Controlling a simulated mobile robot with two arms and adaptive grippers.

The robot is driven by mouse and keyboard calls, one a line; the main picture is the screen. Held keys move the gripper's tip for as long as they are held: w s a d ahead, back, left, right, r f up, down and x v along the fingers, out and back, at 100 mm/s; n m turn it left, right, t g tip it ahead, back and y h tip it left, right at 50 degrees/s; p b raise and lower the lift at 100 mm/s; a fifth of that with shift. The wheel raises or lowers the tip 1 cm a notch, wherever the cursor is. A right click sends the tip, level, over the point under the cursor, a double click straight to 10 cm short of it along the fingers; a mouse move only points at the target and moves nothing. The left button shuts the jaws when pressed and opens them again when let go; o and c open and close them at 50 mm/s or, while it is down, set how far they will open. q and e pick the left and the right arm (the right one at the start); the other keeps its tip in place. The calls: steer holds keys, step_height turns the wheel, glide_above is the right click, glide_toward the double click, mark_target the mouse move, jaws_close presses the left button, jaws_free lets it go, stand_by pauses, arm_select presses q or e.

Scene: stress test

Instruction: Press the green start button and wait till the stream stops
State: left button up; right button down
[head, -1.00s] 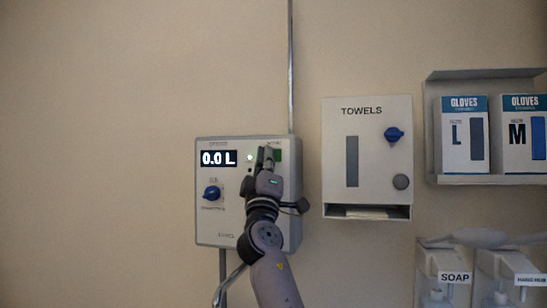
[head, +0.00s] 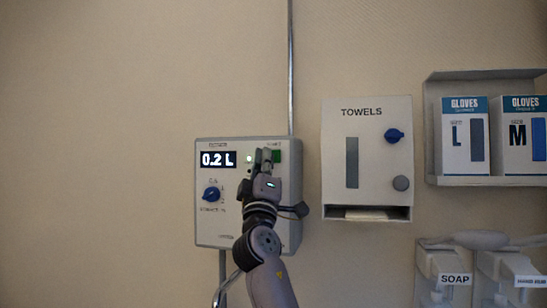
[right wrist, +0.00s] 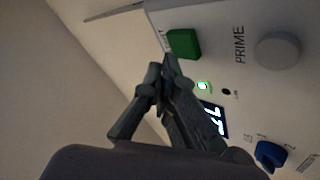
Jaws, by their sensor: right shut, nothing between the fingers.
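A pale wall dispenser box (head: 214,232) carries a display (head: 218,159) that reads 0.2 L. The green start button (head: 278,155) is at its upper right, partly behind my right gripper (head: 263,155). In the right wrist view the green button (right wrist: 184,43) lies just beyond the tips of my right gripper (right wrist: 169,66). The fingers are shut with nothing between them. I cannot tell if the tips touch the button. A small green light (right wrist: 204,86) glows beside them. No stream can be made out. My left gripper is not in view.
The box also has a blue knob (head: 211,194) and a grey PRIME button (right wrist: 278,50). A towel dispenser (head: 338,115) hangs close on the right. Beyond it are a glove shelf (head: 480,181) and a soap dispenser (head: 454,262). The wall on the left is bare.

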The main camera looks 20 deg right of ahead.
steer(key=shift+s+a+p, duration=0.2)
steer(key=shift+s+a, duration=0.5)
steer(key=shift+s, duration=0.3)
steer(key=shift+s+a+p, duration=0.2)
steer(key=shift+s+a, duration=0.45)
steer(key=shift+s, duration=0.35)
steer(key=shift+r, duration=0.1)
